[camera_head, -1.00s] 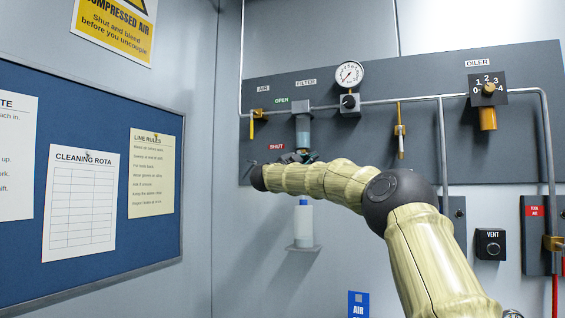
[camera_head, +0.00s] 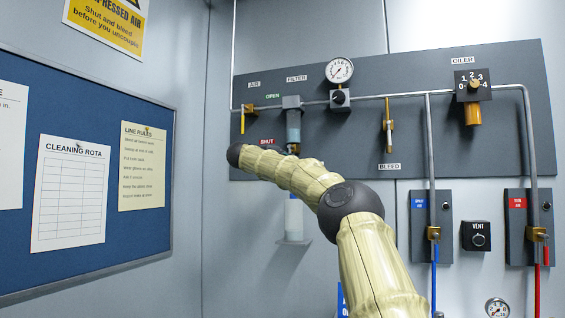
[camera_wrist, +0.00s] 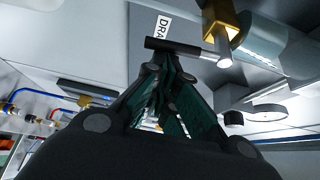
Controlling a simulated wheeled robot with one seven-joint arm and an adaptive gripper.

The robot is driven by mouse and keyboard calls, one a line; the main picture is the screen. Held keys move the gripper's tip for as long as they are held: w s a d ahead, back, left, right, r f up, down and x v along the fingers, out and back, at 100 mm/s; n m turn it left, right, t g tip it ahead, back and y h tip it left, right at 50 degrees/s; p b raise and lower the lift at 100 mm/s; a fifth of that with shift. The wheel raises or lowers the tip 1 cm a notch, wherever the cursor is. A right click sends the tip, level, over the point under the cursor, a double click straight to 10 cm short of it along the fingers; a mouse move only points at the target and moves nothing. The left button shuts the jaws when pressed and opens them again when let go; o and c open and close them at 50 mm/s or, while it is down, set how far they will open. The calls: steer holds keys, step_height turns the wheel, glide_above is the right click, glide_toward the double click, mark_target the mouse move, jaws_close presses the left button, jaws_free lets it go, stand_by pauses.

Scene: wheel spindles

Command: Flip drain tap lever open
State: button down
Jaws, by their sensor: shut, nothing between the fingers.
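The drain tap shows in the wrist view as a brass body (camera_wrist: 221,22) with a silver stem and a black-sleeved lever (camera_wrist: 172,46). The lever lies crosswise in that picture, just beyond my fingertips. My gripper (camera_wrist: 163,70) is shut and empty, its dark green fingers pointing at the lever. I cannot tell whether the tips touch it. In the head view my arm hides most of the tap area below the filter (camera_head: 293,126).
A clear bottle (camera_head: 293,218) stands on a small shelf below the filter. The pipe, gauge (camera_head: 339,70), bleed lever (camera_head: 388,125) and oiler (camera_head: 472,110) are on the grey panel (camera_head: 440,140). A blue notice board (camera_head: 20,250) covers the left wall.

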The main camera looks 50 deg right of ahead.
stand_by(0.6)
steer(key=s+b, duration=0.3)
steer(key=s, duration=0.2)
steer(key=w+a, duration=0.2)
steer(key=a, duration=0.7)
steer(key=shift+w+f+b, duration=0.15)
steer(key=shift+w+b, duration=0.1)
steer(key=shift+b, duration=0.2)
